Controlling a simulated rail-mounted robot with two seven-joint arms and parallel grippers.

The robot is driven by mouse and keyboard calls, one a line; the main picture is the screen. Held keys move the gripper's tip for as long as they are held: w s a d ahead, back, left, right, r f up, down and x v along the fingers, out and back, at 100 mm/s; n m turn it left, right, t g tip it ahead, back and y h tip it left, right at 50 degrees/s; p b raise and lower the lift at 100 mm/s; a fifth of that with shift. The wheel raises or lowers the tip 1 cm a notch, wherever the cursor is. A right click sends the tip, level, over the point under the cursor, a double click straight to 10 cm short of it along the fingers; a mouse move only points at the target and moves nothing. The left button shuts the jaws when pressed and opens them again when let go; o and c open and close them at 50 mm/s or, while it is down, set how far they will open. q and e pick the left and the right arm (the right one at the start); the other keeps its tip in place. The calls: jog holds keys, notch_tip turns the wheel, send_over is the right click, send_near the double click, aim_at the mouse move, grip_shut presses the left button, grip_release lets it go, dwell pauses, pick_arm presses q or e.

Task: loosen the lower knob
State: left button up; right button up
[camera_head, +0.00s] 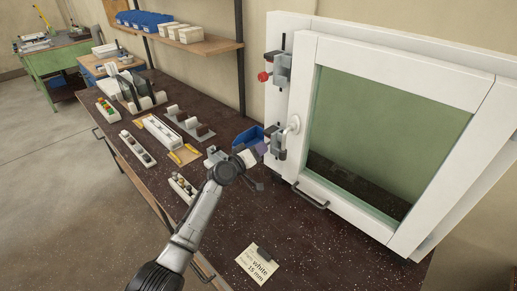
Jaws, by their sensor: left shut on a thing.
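A white framed window (305,70) stands on the dark bench, with two grey clamps on its left upright. The upper clamp (282,68) has a red knob (264,76) on its left side. The lower clamp (277,140) sits near the bottom of the upright. My left gripper (259,149) reaches up from the bench front to the left side of the lower clamp. It is shut at the place of the lower knob, which the fingers mostly hide. My right gripper is not in view.
Trays and racks of small parts (160,131) cover the bench to the left. A paper note (257,265) lies at the front, with clear bench around it. A shelf (200,44) hangs above.

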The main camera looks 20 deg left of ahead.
pick_arm(q)
jog(key=shift+n+g+h+p, duration=0.35)
jog(key=shift+n+p, duration=2.8)
jog(key=shift+n, duration=4.45)
jog(key=shift+f+n, duration=0.1)
jog(key=shift+n, duration=0.2)
jog(key=o, duration=0.9)
jog(key=shift+a, duration=0.1)
jog(key=shift+o, duration=0.2)
jog(key=shift+s, duration=0.1)
